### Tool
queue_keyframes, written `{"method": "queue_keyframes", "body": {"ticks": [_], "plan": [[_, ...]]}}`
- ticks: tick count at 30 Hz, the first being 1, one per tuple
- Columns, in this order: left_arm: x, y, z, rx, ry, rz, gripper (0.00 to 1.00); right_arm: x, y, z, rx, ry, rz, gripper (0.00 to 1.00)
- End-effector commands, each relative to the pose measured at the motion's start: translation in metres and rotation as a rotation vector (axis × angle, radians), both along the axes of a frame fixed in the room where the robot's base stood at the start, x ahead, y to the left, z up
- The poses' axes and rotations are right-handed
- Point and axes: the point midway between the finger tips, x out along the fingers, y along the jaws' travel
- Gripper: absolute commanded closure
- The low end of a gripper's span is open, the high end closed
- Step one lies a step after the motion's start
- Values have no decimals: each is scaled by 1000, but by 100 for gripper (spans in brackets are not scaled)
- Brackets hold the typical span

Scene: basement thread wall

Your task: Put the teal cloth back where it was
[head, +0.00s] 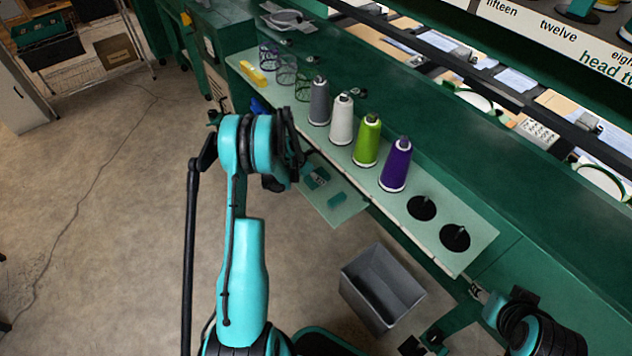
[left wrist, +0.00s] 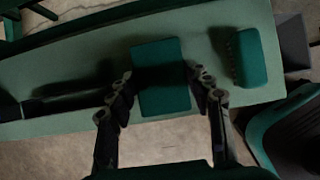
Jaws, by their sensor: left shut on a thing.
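The teal cloth (left wrist: 161,77) is a flat folded square between the fingers of my left gripper (left wrist: 165,92) in the left wrist view. The cloth is just above or on the pale green lower ledge; I cannot tell which. In the head view the cloth (head: 316,178) shows in part beside my left wrist, above the lower ledge (head: 349,211). My left gripper is shut on it. My right gripper (head: 476,290) is at the lower right, by the front end of the spool shelf; its fingers are too small to read.
A teal ridged block (left wrist: 247,57) lies right of the cloth. Grey, white, green and purple (head: 396,165) thread cones stand on the shelf (head: 471,214) above, with two empty black holders (head: 422,207) beyond them. A grey bin (head: 382,287) stands on the floor below.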

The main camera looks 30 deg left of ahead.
Motion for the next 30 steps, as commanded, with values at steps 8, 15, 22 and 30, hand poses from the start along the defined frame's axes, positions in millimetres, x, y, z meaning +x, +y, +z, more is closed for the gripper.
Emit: {"method": "queue_keyframes", "body": {"ticks": [8,15,22,30], "plan": [[3,-1,-29,0,0,0,81,0,0,-21,0,0,0,53],[3,-1,-29,0,0,0,81,0,0,-19,0,0,0,53],[3,-1,-29,0,0,0,29,0,0,-19,0,0,0,53],[1,0,-21,0,0,1,29,0,0,-15,0,0,0,53]]}}
